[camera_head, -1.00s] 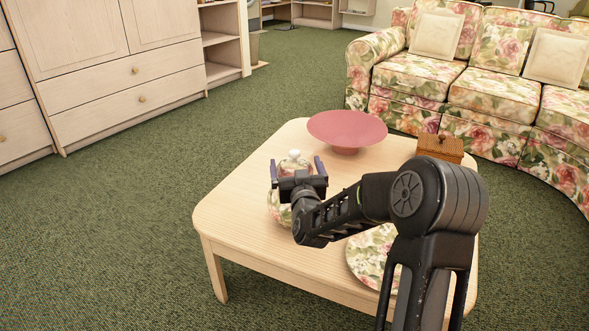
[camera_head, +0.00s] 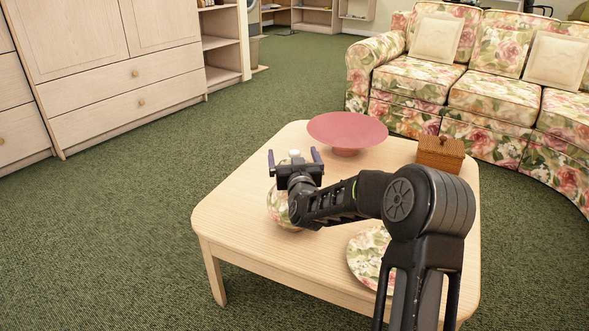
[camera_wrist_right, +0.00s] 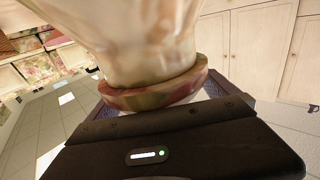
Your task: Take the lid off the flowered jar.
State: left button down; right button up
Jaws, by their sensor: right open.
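The flowered jar (camera_head: 279,208) stands on the pale wooden table, largely hidden behind my right gripper. The white knob of its lid (camera_head: 294,153) shows between the fingers. My right gripper (camera_head: 294,156) is open at the height of the lid, with one purple-dark finger on each side. In the right wrist view the pale jar body (camera_wrist_right: 140,40) fills the top, blurred and close. A red and green band (camera_wrist_right: 165,93) lies between the fingers; I cannot tell whether the fingers touch it. My left gripper is out of view.
A flowered sofa (camera_head: 490,95) stands beyond.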

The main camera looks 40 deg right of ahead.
jog(key=shift+c, duration=0.4)
jog(key=c, duration=1.7)
